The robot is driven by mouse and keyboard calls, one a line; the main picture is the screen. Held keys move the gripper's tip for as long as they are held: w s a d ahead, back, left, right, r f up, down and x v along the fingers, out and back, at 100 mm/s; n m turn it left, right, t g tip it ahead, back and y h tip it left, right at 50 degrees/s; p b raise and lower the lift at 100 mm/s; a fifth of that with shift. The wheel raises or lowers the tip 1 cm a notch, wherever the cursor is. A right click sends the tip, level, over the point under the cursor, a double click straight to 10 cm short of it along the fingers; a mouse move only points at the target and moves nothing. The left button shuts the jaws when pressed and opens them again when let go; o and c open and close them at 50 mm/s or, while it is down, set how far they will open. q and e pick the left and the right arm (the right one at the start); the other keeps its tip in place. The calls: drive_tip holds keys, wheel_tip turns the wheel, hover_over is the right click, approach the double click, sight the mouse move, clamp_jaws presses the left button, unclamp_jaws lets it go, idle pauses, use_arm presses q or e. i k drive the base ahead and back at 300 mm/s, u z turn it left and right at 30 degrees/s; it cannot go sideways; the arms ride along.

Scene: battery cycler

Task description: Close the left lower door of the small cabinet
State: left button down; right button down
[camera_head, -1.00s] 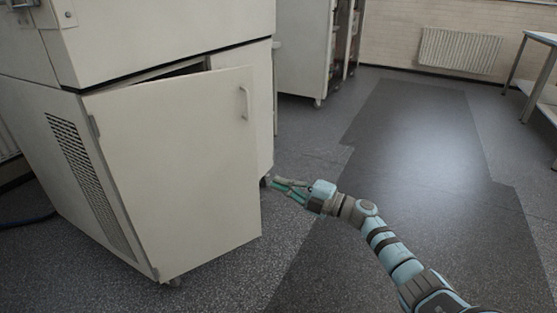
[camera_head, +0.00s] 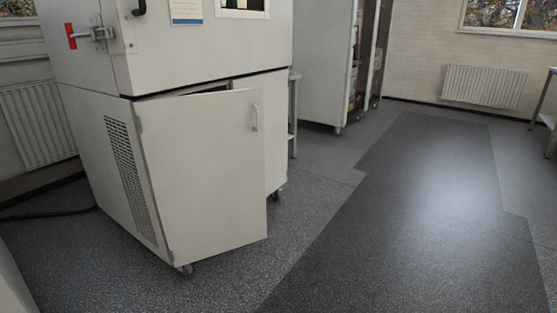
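The small cabinet (camera_head: 92,137) is a cream-white unit on casters at the left of the head view. Its left lower door (camera_head: 200,175) is ajar, swung outward from hinges on its left edge. A dark gap shows above the door's top edge. The door has a pale vertical handle (camera_head: 254,118) near its upper right corner. The right part of the lower front (camera_head: 276,140) looks flush. Neither of my grippers is in view.
A blue cable (camera_head: 45,215) lies on the floor left of the cabinet. A tall white cabinet (camera_head: 322,60) on casters stands behind it. The dark floor (camera_head: 400,220) to the right is clear. A table (camera_head: 548,110) is at the right edge.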

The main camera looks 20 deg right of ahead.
sight(204, 152)
drive_tip(key=u, duration=0.5)
drive_tip(key=k, duration=0.2)
drive_tip(key=z, duration=1.25)
drive_tip(key=i, duration=1.1)
drive_tip(key=u, duration=0.2)
